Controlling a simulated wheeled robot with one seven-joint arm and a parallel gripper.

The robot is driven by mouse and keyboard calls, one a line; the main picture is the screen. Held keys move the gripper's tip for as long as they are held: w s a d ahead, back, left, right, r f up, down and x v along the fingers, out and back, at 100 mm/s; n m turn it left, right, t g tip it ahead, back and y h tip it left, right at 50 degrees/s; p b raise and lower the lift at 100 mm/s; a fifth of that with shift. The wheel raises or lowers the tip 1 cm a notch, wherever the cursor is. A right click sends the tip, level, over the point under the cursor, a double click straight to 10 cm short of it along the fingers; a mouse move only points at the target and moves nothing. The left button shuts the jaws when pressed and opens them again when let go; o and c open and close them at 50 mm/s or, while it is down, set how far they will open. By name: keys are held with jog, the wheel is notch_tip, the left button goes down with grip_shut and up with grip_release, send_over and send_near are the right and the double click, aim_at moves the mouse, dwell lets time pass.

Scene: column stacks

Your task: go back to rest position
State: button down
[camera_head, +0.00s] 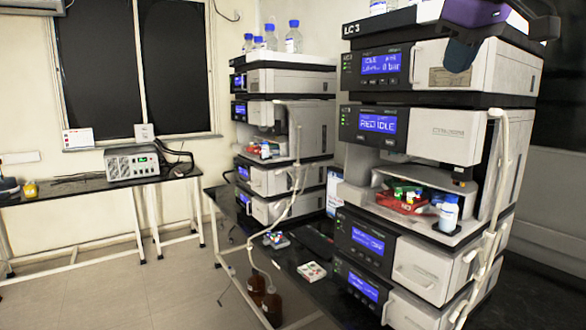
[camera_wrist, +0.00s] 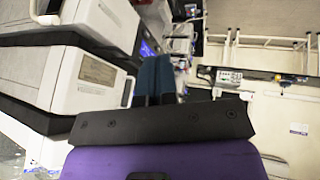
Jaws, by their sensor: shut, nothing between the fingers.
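My gripper (camera_head: 460,56) is at the top right of the head view, in front of the upper part of the LC 3 stack (camera_head: 408,55). Its purple body and dark fingers show there, partly cut off by the picture's top edge. In the wrist view the blue fingers of my gripper (camera_wrist: 156,72) are together and hold nothing. They stand beyond a black plate and a purple housing.
A second column stack (camera_head: 290,82) stands behind, with bottles (camera_head: 293,40) on top. A red tray (camera_head: 402,205) with colored pieces and a white bottle (camera_head: 449,214) sit in the LC 3 stack's open bay. Open floor (camera_head: 110,300) lies at left.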

jog(key=s+d+f+m, duration=0.2)
jog(key=s+f, duration=0.7)
jog(key=f, duration=0.3)
jog(key=s+d+f+m+g, duration=0.1)
jog(key=s+d+f+m, duration=0.1)
jog(key=s+f, duration=0.8)
notch_tip(320, 180, down, 3)
jog(key=shift+s+m, duration=0.15)
jog(key=shift+m, duration=0.65)
